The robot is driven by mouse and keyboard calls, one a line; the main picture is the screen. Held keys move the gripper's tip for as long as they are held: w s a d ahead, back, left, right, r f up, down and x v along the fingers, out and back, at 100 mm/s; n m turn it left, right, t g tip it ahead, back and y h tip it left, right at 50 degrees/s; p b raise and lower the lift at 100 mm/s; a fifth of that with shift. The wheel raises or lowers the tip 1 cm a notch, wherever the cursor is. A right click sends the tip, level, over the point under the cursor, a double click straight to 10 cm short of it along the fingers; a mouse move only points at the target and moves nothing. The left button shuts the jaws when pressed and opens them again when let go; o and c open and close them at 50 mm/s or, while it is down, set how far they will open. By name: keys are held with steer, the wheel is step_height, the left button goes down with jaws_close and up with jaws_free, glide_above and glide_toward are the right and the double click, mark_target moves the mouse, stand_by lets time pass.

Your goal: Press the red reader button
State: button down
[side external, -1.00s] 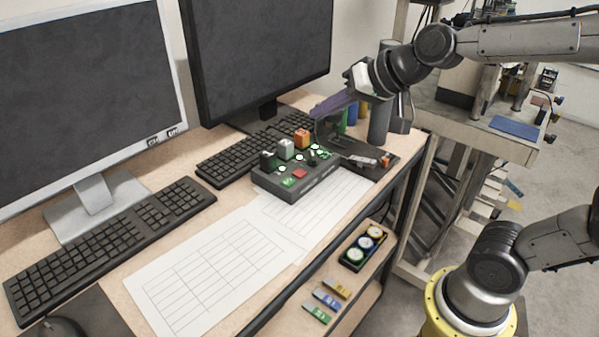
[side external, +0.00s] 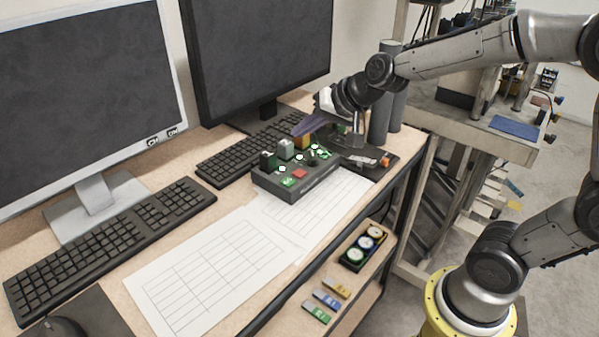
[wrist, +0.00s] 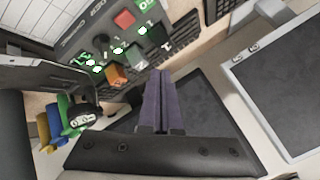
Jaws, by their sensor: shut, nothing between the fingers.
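A red square button (side external: 299,173) is on top of the dark control box (side external: 318,187), near its front edge, beside a green button (side external: 288,182). The red button also shows in the wrist view (wrist: 124,19), near the top. My gripper (side external: 297,131) is shut and empty, its purple fingers above the rear of the box. In the side view they partly cover the orange block (side external: 302,143). In the wrist view the fingertips (wrist: 157,73) are beside the orange block (wrist: 116,75) and grey block (wrist: 136,57), apart from the red button. Their height above the box is unclear.
A grey block (side external: 286,149) and black block (side external: 268,161) stand along the box's back. A dark device (side external: 362,153) sits to its right, a keyboard (side external: 225,160) behind left. Monitors (side external: 255,60) stand behind. Paper sheets (side external: 205,270) lie flat in front.

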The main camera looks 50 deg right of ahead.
mark_target(303, 175)
steer(key=shift+f, duration=3.95)
steer(key=shift+f, duration=0.1)
steer(key=shift+f, duration=0.3)
steer(key=shift+f, duration=0.45)
steer(key=shift+r, duration=0.8)
steer(key=shift+r, duration=0.1)
steer(key=shift+r, duration=2.45)
